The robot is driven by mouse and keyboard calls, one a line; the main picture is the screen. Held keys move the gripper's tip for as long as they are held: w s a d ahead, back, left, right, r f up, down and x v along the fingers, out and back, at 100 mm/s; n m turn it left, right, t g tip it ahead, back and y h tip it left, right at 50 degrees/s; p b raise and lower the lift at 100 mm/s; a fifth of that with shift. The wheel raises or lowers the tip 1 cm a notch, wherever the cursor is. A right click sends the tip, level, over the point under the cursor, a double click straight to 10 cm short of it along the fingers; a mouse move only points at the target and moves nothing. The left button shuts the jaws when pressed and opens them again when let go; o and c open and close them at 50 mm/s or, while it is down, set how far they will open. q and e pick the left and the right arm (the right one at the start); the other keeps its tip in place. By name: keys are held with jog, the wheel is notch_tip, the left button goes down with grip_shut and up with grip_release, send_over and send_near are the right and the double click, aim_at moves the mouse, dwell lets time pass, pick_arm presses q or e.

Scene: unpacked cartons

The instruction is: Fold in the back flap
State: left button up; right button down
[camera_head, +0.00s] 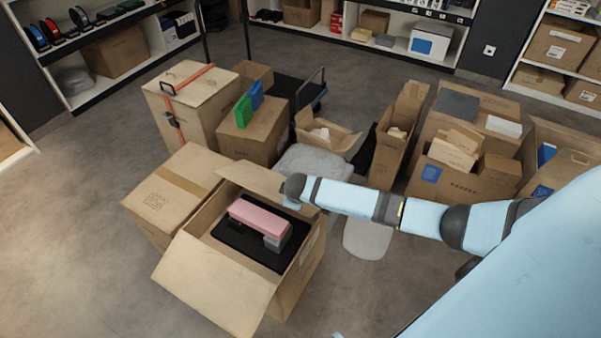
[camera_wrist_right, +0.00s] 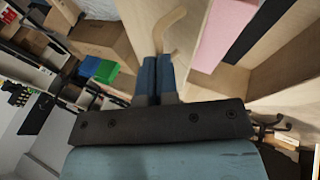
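An open brown carton (camera_head: 300,278) stands at the centre left of the head view. Inside, a pink-topped grey object (camera_head: 257,218) lies on a black insert (camera_head: 232,239). The back flap (camera_head: 250,178) stands up at a slant along the far edge. The front flap (camera_head: 215,284) hangs outward toward the lower left. My right gripper (camera_head: 291,203) is at the right end of the back flap. In the right wrist view its fingers (camera_wrist_right: 156,75) are close together, with cardboard beyond them; whether they touch the flap is unclear. My left gripper is not visible.
A closed carton (camera_head: 172,195) stands directly left of the open one. A strapped carton (camera_head: 190,105) and a box with green and blue items (camera_head: 252,130) stand behind. Several open cartons stand at the right. Grey floor is clear at the left.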

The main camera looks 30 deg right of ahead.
pick_arm(q)
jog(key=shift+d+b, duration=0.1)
jog(key=shift+b, duration=0.3)
pick_arm(e)
jog(key=s+a+f+t+h, duration=0.1)
jog(key=s+a+f, duration=0.1)
jog(key=f, duration=0.5)
jog(key=shift+a+f+h, duration=0.4)
jog(key=shift+a, duration=0.45)
